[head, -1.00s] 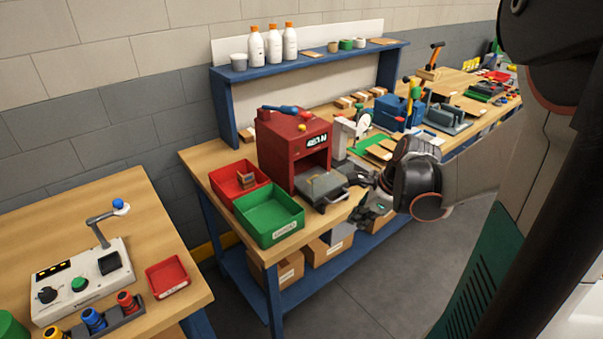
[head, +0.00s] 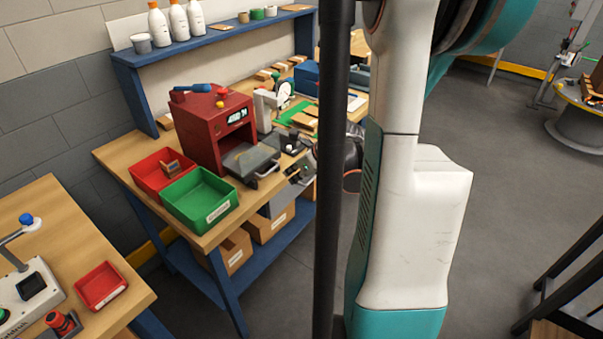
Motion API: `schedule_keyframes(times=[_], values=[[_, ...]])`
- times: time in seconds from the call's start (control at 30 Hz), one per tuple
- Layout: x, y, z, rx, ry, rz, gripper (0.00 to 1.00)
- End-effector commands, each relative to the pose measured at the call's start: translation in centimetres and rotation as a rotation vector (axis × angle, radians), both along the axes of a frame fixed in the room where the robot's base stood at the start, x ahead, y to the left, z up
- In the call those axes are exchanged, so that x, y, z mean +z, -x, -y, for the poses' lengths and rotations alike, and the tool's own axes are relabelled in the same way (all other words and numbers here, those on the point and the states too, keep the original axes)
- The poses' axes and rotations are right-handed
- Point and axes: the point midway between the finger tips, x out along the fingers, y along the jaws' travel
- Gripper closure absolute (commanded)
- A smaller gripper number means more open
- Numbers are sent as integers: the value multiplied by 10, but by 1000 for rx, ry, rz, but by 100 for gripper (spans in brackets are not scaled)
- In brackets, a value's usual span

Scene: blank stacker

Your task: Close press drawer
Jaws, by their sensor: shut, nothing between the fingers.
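The red press (head: 216,128) stands on the wooden workbench, with a small lit display and a yellow-and-red button. Its grey drawer (head: 248,160) sticks out of the front opening, with a handle (head: 268,171) on its outer end. My gripper (head: 291,143) is shut and empty, to the right of the drawer. It looks close to the drawer, but I cannot tell whether they touch. The black pole and my arm hide part of the gripper's body.
A red bin (head: 150,178) and a green bin (head: 199,199) stand left of the drawer. Bottles and cups line the blue shelf (head: 215,35) above. Cardboard boxes (head: 270,222) sit on the lower shelf. Another table at left holds a control box and small red tray (head: 101,286).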

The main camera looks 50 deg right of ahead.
Motion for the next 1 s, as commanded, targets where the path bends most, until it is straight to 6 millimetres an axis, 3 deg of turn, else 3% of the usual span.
schedule_keyframes(times=[0.07,0.3,0.83,1.0], values=[[-15,-10,-1,3,0,-1,100],[-18,-39,-3,2,0,0,100],[-18,-49,-3,1,0,-1,100],[-19,-80,-7,6,1,0,100]])
